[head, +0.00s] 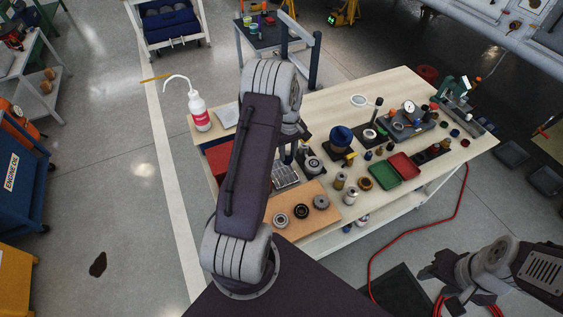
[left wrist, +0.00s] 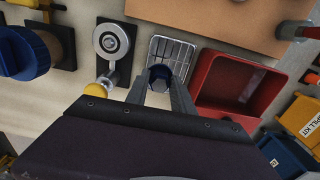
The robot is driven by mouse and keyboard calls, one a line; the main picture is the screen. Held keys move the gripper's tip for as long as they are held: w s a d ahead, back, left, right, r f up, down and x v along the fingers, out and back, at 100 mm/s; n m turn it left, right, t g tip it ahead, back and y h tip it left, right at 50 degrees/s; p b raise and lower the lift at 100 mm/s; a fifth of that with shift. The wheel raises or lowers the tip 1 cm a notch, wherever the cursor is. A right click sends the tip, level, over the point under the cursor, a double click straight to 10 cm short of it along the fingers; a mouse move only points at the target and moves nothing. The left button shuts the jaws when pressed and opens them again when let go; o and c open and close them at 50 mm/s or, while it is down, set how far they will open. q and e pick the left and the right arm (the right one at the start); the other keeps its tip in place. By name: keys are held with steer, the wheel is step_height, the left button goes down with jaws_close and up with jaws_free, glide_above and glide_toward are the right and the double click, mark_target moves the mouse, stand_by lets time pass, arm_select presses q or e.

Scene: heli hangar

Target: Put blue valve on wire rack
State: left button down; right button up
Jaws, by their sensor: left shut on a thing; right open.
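The wire rack (left wrist: 176,50) is a small silver grid tray on the workbench, and it also shows in the head view (head: 284,178), partly behind my left arm. My left gripper (left wrist: 161,88) is shut on the blue valve (left wrist: 160,73), a small dark blue piece between the fingertips. The valve appears over the near part of the rack in the left wrist view. I cannot tell whether it touches the rack. In the head view my left arm hides much of this area. My right gripper (head: 431,270) is open and empty, away from the bench at the lower right.
A red bin (left wrist: 207,85) stands right of the rack in the left wrist view. Left of it is a dark base with a round metal part (left wrist: 111,39). A board with several metal rings (head: 329,216), a green tray (head: 384,178) and a white bottle (head: 199,113) crowd the bench.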

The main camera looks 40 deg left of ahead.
arm_select(q)
steer(key=f, duration=0.1)
steer(key=s+a+f, duration=0.1)
steer(key=f, duration=0.3)
steer(key=shift+s+a, duration=0.25)
steer(key=shift+a, duration=0.05)
steer(key=shift+w+a+f, duration=0.1)
steer(key=shift+f, duration=0.1)
steer(key=shift+f, duration=0.2)
steer(key=c, duration=1.1)
jaws_free()
